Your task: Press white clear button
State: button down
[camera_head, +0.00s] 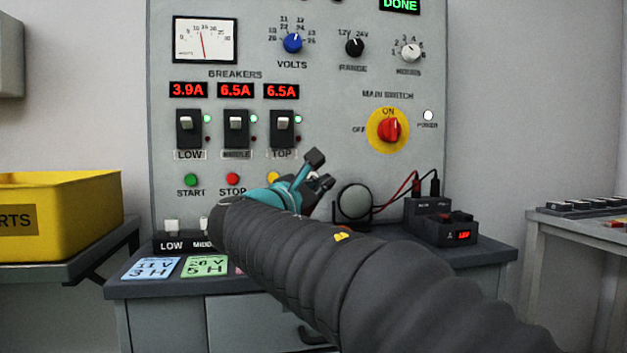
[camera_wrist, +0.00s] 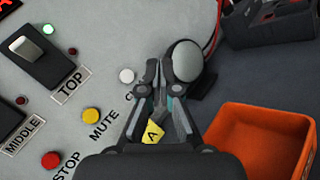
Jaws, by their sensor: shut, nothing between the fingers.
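The white clear button (camera_wrist: 126,75) shows in the wrist view on the grey panel, right of the yellow mute button (camera_wrist: 91,116). Its label is mostly hidden by my gripper (camera_wrist: 157,82); only the start of the word shows. My gripper is shut and empty, with its tips just right of the button in the picture. I cannot tell how far they are from the panel. In the head view my gripper (camera_head: 319,184) is in front of the lower panel, and the clear button is hidden there.
A round grey-white disc (camera_wrist: 187,61) shows close beside the fingertips. An orange bin (camera_wrist: 261,139) lies at lower right in the wrist view. A red stop button (camera_head: 232,179), green start button (camera_head: 191,180), breakers and red main switch (camera_head: 389,130) are on the panel.

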aim_at(312, 178)
dwell(0.3)
jog(key=w+a+p, duration=0.2)
jog(key=w+p, duration=0.2)
jog(key=w, duration=0.4)
jog(key=shift+w+a+p, duration=0.15)
jog(key=shift+w+p, duration=0.05)
jog(key=shift+p, duration=0.15)
dwell(1.3)
jog(key=shift+w+a+p, duration=0.1)
jog(key=shift+w+p, duration=0.2)
jog(key=shift+w, duration=0.1)
jog(key=shift+w+a+p, duration=0.15)
jog(key=shift+w+p, duration=0.15)
jog(key=shift+w, duration=0.1)
dwell(0.7)
jog(key=shift+s, duration=0.1)
jog(key=shift+s+d+b, duration=0.25)
jog(key=shift+s+b, duration=0.3)
jog(key=shift+s, duration=0.15)
